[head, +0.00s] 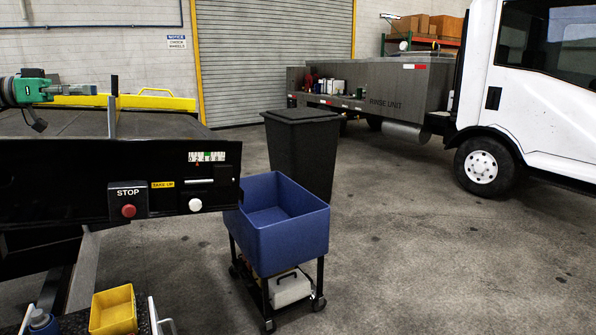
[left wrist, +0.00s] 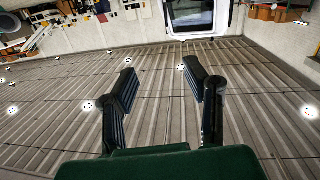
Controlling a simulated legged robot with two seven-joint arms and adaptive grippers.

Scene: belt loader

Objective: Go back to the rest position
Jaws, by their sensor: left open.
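My left gripper (head: 38,94) is at the left edge of the head view, above the far side of the belt loader (head: 60,180). It has a green body and dark parts. In the left wrist view its two black fingers (left wrist: 158,84) stand well apart, with nothing between them. Behind them is a ribbed grey surface with round white spots. The right gripper does not show.
The loader's front panel carries a red STOP button (head: 129,211). A yellow bin (head: 113,310) is at the lower left. A blue tub cart (head: 280,235) and black bin (head: 300,155) stand right of the loader. A white truck (head: 530,100) is beyond open floor.

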